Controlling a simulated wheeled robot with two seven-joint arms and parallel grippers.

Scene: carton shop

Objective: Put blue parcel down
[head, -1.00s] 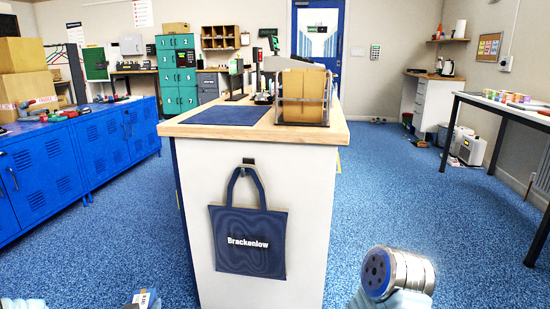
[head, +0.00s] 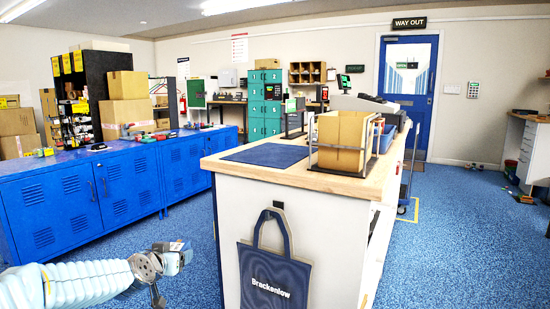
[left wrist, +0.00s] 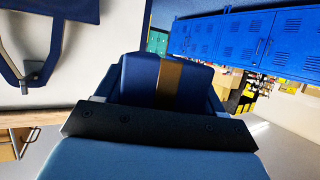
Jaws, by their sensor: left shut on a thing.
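The blue parcel (left wrist: 140,76) shows in the left wrist view, dark blue with a brown strip down its face. My left gripper (left wrist: 155,120) is shut on it; the dark gripper bar hides its near part. In the head view my left gripper (head: 172,262) is low at the left, in front of the lockers and left of the counter, below its top. Blue shows at its end, but I cannot make out the parcel's outline there. My right gripper is not in view.
The wooden counter (head: 330,183) carries a blue mat (head: 265,155) at its left and a wire rack with cardboard (head: 342,135). A navy bag (head: 272,278) hangs on its front. Blue lockers (head: 75,205) line the left.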

